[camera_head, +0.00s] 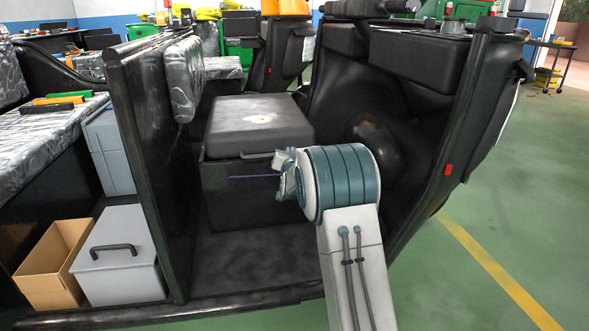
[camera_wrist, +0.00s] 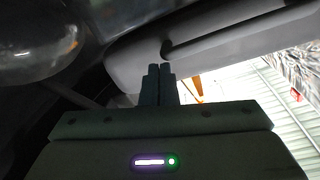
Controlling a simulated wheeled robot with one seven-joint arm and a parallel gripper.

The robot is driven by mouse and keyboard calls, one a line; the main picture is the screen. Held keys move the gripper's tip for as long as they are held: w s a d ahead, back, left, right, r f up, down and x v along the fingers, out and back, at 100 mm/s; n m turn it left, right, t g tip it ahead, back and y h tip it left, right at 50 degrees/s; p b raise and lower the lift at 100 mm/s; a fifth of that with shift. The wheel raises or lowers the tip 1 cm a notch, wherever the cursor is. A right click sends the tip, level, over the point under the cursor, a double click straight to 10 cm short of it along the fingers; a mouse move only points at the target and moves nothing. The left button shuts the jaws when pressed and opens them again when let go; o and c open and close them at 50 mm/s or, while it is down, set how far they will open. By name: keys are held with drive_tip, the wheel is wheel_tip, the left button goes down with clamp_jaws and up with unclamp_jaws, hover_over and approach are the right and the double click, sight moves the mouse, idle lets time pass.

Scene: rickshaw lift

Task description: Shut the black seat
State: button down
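The black seat (camera_head: 258,122) is a thick cushion-like lid over a dark box (camera_head: 240,195) inside the vehicle's cabin. It lies nearly flat, and I cannot tell whether a gap is left under its front edge. A thin bar handle runs along that edge. In the wrist view the seat's edge (camera_wrist: 135,66) and its handle (camera_wrist: 235,31) are above my gripper (camera_wrist: 158,72). My gripper's two fingers are together, with nothing seen between them. The fingertips are just below the handle's near end; I cannot tell if they touch.
A dark upright panel (camera_head: 145,150) stands left of the seat, and the curved cabin wall (camera_head: 440,110) is on the right. A grey case (camera_head: 118,258) and an open cardboard box (camera_head: 52,265) are at the lower left. Green floor (camera_head: 540,220) is clear on the right.

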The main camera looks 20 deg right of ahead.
drive_tip(key=s+f+p, duration=0.2)
drive_tip(key=s+p, duration=0.1)
drive_tip(key=s, duration=0.5)
drive_tip(key=s+a+r+n+g+y+p, duration=0.1)
drive_tip(key=s+a+r+g+p, duration=0.2)
drive_tip(key=s+r+p, duration=0.6)
drive_tip(key=s+a+r+n+g+y+p, duration=0.25)
drive_tip(key=s+r+p, duration=0.35)
drive_tip(key=r+p, duration=0.5)
drive_tip(key=s+a+r+g+p, duration=0.1)
drive_tip(key=s+r+g+p, duration=0.2)
drive_tip(key=s+r+p, duration=0.3)
drive_tip(key=s+r+n+g+p, duration=0.1)
drive_tip(key=s+r+g+p, duration=0.1)
drive_tip(key=s+r+p, duration=0.5)
drive_tip(key=s+a+r+n+g+p, duration=0.1)
drive_tip(key=s+r+g+p, duration=0.2)
drive_tip(key=s, duration=1.2)
wheel_tip(320, 180, up, 4)
drive_tip(key=p, duration=0.3)
drive_tip(key=shift+s+a+f+g+p, duration=0.15)
drive_tip(key=shift+a+f+g+p, duration=0.1)
drive_tip(key=shift+a+g+p, duration=0.1)
